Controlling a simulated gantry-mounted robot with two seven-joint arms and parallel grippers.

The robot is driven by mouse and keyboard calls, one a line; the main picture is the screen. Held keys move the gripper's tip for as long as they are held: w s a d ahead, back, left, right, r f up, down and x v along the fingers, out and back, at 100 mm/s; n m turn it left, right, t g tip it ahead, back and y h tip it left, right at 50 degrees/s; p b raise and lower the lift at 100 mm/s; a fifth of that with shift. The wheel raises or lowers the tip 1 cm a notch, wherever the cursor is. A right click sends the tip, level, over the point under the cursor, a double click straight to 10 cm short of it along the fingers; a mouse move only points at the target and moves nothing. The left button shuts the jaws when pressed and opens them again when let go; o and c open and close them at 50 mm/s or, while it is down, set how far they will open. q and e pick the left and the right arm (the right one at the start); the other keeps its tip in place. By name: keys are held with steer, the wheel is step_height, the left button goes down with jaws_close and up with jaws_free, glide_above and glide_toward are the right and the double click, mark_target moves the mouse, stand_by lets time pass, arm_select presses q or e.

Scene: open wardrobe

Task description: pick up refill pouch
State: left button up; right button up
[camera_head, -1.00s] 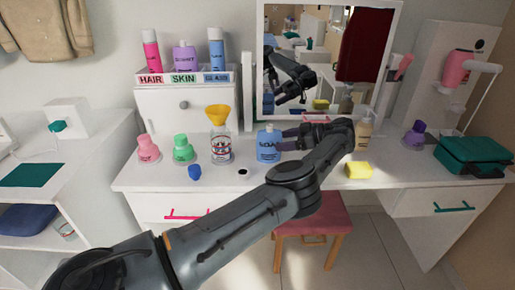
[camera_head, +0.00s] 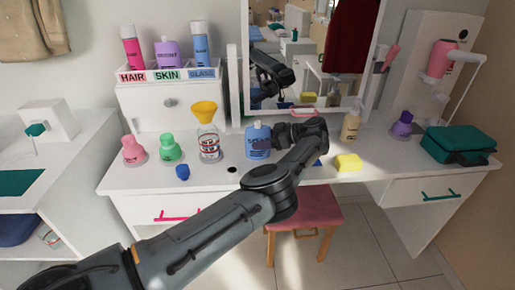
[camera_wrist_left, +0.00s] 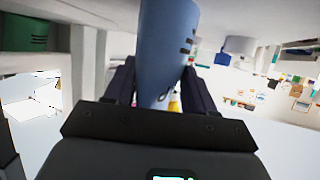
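Firm contact cannot be made out. My right gripper is not in view.
Left of the pouch stand a clear bottle with yellow funnel (camera_head: 208,135), a green bottle (camera_head: 170,148) and a pink bottle (camera_head: 133,150). A blue cap (camera_head: 182,172) lies in front. On the right are a yellow sponge (camera_head: 348,162), a pump bottle (camera_head: 351,125) and a teal case (camera_head: 458,144).

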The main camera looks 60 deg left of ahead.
arm_select(q)
steer(key=c, duration=0.8)
